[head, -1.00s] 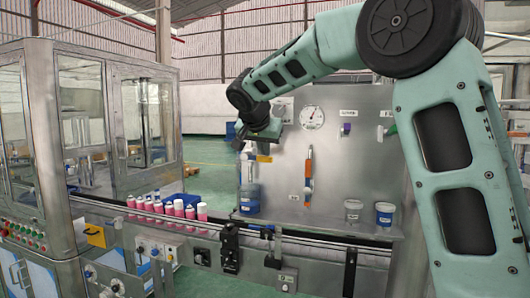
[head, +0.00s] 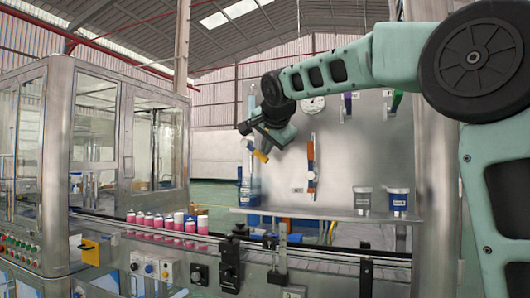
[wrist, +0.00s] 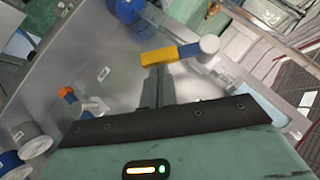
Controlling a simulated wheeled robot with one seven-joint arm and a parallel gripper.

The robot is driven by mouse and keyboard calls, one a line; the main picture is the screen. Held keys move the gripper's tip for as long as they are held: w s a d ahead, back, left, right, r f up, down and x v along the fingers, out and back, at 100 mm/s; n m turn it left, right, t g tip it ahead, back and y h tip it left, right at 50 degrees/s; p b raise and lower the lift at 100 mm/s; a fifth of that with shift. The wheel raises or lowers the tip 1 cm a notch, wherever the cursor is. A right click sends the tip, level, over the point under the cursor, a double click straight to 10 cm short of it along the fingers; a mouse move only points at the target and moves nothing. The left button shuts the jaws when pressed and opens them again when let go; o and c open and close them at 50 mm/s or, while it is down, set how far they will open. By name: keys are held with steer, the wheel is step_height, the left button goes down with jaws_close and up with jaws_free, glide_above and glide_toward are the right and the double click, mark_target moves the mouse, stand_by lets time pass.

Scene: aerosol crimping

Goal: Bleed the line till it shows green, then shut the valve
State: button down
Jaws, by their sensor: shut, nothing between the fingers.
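A yellow valve handle with a blue section (head: 261,156) is on the steel panel beside a clear upright tube (head: 251,105). In the wrist view the handle (wrist: 165,54) runs to a white round fitting (wrist: 208,44). My gripper (head: 243,130) is just above the handle in the head view. In the wrist view its fingers (wrist: 158,72) are together and empty, with their tips close to the handle; I cannot tell whether they touch. The dial gauge (head: 313,105) is partly hidden by my arm. I cannot read any line colour.
An orange-handled valve (head: 311,155) is right of the yellow one; purple (head: 347,104) and green (head: 396,101) handles are farther right. Grey (head: 363,198) and blue (head: 398,200) cups stand on the shelf (head: 330,214). Several pink cans (head: 170,222) stand on the conveyor.

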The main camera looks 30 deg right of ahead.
mark_target(264, 160)
step_height(264, 160, down, 3)
steer(key=m+t+b, duration=0.1)
steer(key=b, duration=0.4)
steer(key=shift+w+r+y, duration=0.15)
steer(key=shift+y, duration=0.25)
steer(key=t+b, duration=0.1)
steer(key=b, duration=0.1)
steer(key=f+m+t+b, duration=0.1)
steer(key=b, duration=0.2)
steer(key=shift+w+a, duration=0.25)
steer(key=t+b, duration=0.1)
steer(key=b, duration=0.2)
steer(key=m+b, duration=0.1)
steer(key=b, duration=0.2)
steer(key=shift+w+a+f+m+t+y, duration=0.3)
steer(key=shift+w+a+f+t+y, duration=0.05)
steer(key=shift+w+t+y, duration=0.05)
steer(key=shift+r, duration=0.15)
